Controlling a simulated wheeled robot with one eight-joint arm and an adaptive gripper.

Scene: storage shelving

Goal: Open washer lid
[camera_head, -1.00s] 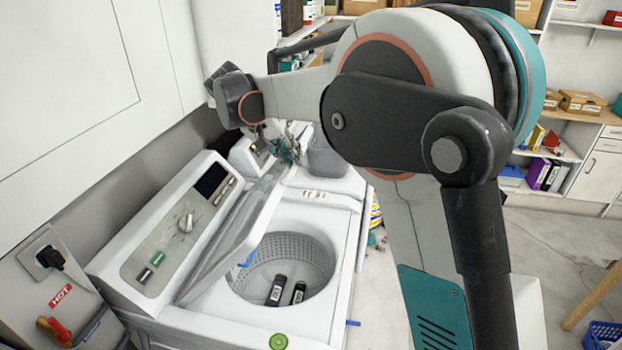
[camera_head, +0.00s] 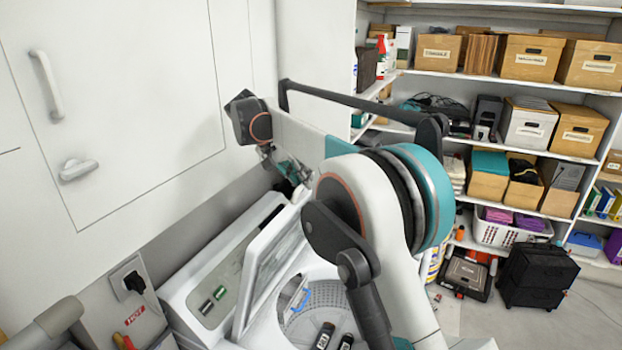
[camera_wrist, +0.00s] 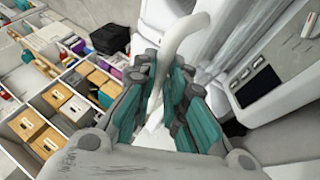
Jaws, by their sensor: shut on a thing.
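The white washer (camera_head: 185,290) stands at the lower middle of the head view, its tub (camera_head: 310,312) uncovered. Its lid (camera_head: 272,262) is raised and stands steeply on edge, close to the control panel. My gripper (camera_head: 293,172) is at the lid's upper far corner, shut on the lid; the exact contact is partly hidden by my arm. In the wrist view my gripper (camera_wrist: 172,85) shows teal fingers close together around a pale edge, with the control panel (camera_wrist: 255,85) to the right.
Two dark bottles (camera_head: 324,335) and a blue item (camera_head: 300,298) lie in the tub. A white cabinet (camera_head: 110,100) rises behind the washer at left. Shelves with boxes (camera_head: 530,58) stand at the back right. A black drawer unit (camera_head: 536,275) sits on the floor.

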